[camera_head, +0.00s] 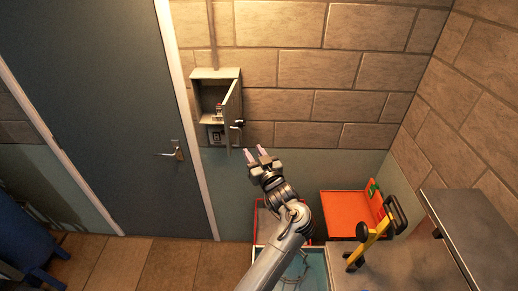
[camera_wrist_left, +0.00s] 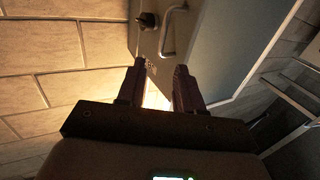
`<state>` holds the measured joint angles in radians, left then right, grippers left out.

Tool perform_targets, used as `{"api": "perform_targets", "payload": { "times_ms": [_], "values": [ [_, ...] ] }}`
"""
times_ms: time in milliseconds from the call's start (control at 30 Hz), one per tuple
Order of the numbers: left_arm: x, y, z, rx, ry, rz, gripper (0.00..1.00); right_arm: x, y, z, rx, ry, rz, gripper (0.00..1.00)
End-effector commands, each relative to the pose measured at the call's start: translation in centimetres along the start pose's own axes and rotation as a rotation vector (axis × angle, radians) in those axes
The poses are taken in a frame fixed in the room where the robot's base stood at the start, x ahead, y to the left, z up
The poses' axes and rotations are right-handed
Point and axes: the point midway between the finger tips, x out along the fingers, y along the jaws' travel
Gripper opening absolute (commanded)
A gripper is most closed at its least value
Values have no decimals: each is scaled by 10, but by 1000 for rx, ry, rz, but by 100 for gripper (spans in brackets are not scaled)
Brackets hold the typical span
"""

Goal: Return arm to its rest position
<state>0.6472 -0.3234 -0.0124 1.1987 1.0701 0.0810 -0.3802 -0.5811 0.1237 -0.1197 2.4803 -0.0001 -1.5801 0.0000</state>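My left gripper (camera_head: 255,152) is in front of the wall, just below and to the right of an open grey wall box (camera_head: 215,75). Its two fingers are apart with nothing between them. In the left wrist view the same gripper (camera_wrist_left: 160,82) shows two dark, parted fingers. The box door (camera_head: 233,103) is swung open to the right, and small switches show inside the box. In the wrist view a grey panel with a black knob and a metal handle (camera_wrist_left: 170,32) lies beyond the fingertips. My right gripper is not in view.
A closed grey door (camera_head: 110,110) stands to the left. A yellow-and-black object (camera_head: 372,238) and a grey shelf (camera_head: 480,235) stand at the right. The floor at lower left is mostly clear.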

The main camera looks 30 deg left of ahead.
Motion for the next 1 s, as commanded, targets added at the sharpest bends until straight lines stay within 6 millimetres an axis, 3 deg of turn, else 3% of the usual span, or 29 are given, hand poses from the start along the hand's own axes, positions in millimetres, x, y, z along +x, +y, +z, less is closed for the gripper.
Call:
{"api": "perform_targets", "payload": {
  "times_ms": [267,467,567,667,800,1000],
  "values": [
    [2,-6,13,-9,-33,34,36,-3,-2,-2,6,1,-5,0],
    [-3,-27,62,-31,-180,197,36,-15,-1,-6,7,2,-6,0],
    [-22,-45,91,-19,-296,330,36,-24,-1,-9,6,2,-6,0],
    [-58,-68,117,30,-430,474,36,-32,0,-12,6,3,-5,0],
    [-128,-110,142,160,-634,657,36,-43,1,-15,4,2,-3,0],
    [-233,-188,153,415,-897,828,36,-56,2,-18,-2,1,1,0]
  ]
}}
